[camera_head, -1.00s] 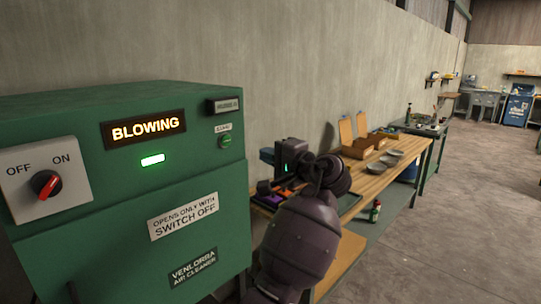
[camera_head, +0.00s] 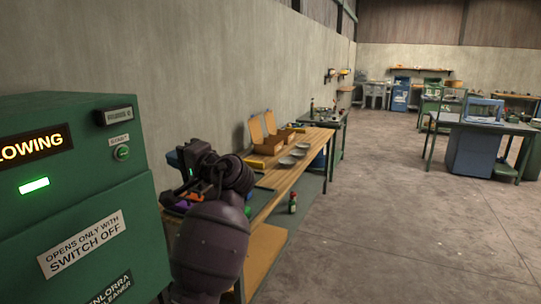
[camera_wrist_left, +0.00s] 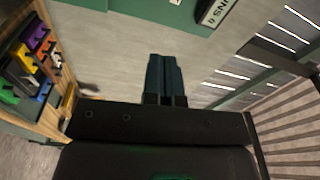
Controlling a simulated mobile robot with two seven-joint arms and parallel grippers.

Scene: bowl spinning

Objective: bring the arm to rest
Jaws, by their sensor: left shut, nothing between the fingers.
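My left arm (camera_head: 211,245) rises from the bottom of the head view, bent, in front of the near end of the workbench. My left gripper (camera_head: 176,158) is at its far end, pointing left, and small in this view. In the left wrist view its two dark teal fingers (camera_wrist_left: 165,78) lie side by side, shut, with nothing between them. They appear clear of the surfaces around them. My right gripper is in neither view.
A green air cleaner (camera_head: 85,215) stands close at left, its sign lit. The wooden workbench (camera_head: 300,175) holds grey bowls (camera_head: 288,160) and cardboard boxes (camera_head: 272,145). Coloured bins (camera_wrist_left: 30,65) show in the wrist view. Open floor (camera_head: 390,200) lies to the right.

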